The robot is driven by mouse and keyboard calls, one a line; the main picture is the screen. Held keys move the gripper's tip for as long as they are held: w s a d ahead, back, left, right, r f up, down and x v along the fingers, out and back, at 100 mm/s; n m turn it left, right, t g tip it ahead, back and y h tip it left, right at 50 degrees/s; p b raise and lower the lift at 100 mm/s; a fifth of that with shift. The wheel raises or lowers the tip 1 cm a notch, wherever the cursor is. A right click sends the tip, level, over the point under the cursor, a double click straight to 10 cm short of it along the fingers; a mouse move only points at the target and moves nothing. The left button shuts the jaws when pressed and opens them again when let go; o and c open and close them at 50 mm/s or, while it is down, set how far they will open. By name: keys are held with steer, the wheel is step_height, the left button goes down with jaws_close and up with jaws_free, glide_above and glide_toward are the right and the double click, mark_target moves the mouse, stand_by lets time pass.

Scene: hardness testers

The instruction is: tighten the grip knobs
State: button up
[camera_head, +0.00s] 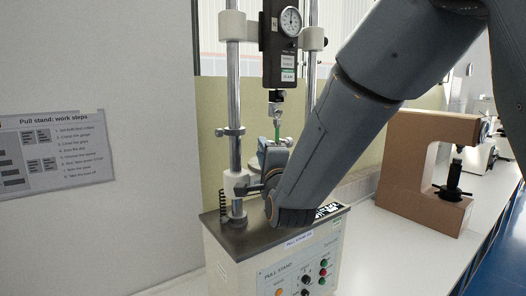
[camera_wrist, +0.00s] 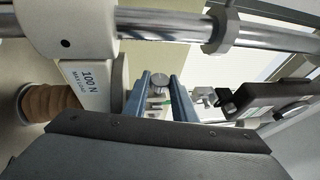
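The pull stand (camera_head: 275,262) stands on the bench, with two upright columns and a hanging force gauge (camera_head: 277,45). A green strip (camera_head: 278,130) hangs below the gauge's hook; a bit of green also shows in the wrist view (camera_wrist: 168,100). A round silver grip knob (camera_wrist: 159,81) shows between my fingers in the wrist view. My gripper (camera_wrist: 160,76) has its two blue-grey fingers apart, one on each side of the knob, with a small gap visible. In the head view my own arm hides most of the lower grip and my fingers.
A crosshead marked 100 N (camera_wrist: 88,82) and a column (camera_wrist: 165,24) lie close beside my gripper. A brown ribbed cylinder (camera_wrist: 43,103) is at the left. Another brown tester (camera_head: 412,165) stands on the bench at right. A work-steps sheet (camera_head: 55,150) hangs on the wall.

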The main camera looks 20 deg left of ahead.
steer(key=shift+r+n+g+h+p, duration=0.45)
steer(key=shift+g+p, duration=0.25)
steer(key=shift+g, duration=0.2)
steer(key=shift+n+g+h+p, duration=0.45)
steer(key=shift+n+g+h, duration=0.3)
steer(key=shift+g, duration=0.65)
steer(key=o, duration=0.8)
steer(key=shift+c, duration=0.2)
steer(key=b+v, duration=0.1)
steer(key=v, duration=0.6)
steer(key=shift+s+r+b, duration=0.3)
steer(key=shift+s, duration=0.05)
